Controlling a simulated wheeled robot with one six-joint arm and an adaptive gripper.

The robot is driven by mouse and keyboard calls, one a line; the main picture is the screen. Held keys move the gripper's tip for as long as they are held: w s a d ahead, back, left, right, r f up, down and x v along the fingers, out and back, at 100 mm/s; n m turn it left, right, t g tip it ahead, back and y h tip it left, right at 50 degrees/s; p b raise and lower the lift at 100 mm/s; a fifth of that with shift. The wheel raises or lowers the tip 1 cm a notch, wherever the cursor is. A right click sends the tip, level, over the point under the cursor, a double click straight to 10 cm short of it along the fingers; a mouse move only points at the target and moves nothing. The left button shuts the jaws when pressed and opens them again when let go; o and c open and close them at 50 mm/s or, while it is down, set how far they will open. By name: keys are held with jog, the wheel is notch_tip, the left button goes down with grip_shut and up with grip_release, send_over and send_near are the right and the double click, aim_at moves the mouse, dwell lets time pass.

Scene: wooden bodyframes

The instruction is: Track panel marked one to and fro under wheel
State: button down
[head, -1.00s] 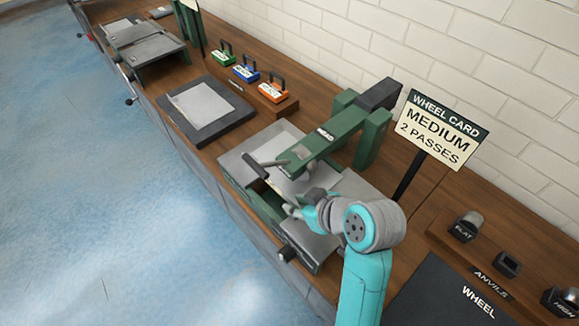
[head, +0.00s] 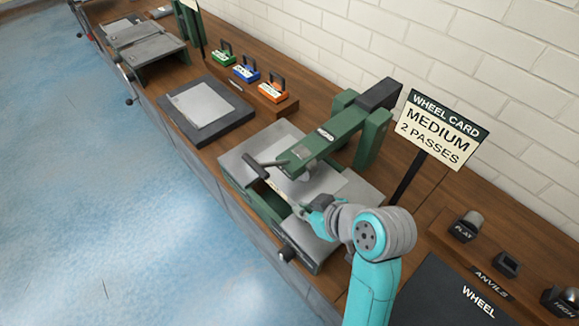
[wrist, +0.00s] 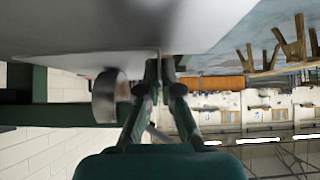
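The wheel machine (head: 325,142) is a green frame with a grey table (head: 250,150) and a small wheel under its arm. A thin pale panel (head: 322,182) lies under the wheel, mostly to its right; no mark on it is readable. My gripper (head: 303,209) is at the panel's near edge. In the wrist view my gripper (wrist: 160,78) has its fingertips close together on the edge of the panel (wrist: 75,66). A round metal roller (wrist: 108,97) shows beneath the panel there, left of the fingers.
A wheel card (head: 437,130) reads "MEDIUM, 2 PASSES". Another pale panel (head: 201,104) lies on a dark mat (head: 237,126). Green, blue and orange handled blocks (head: 272,92) stand on a wooden rack. Anvils (head: 465,227) are at right.

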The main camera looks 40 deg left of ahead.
jog(key=shift+s+d, duration=0.15)
jog(key=shift+d, duration=2.35)
jog(key=shift+w+a, duration=0.15)
jog(key=shift+a, duration=1.55)
jog(key=shift+w+a, duration=0.1)
jog(key=shift+a, duration=1.6)
jog(key=c, duration=0.7)
grip_release()
jog(key=shift+d, duration=0.1)
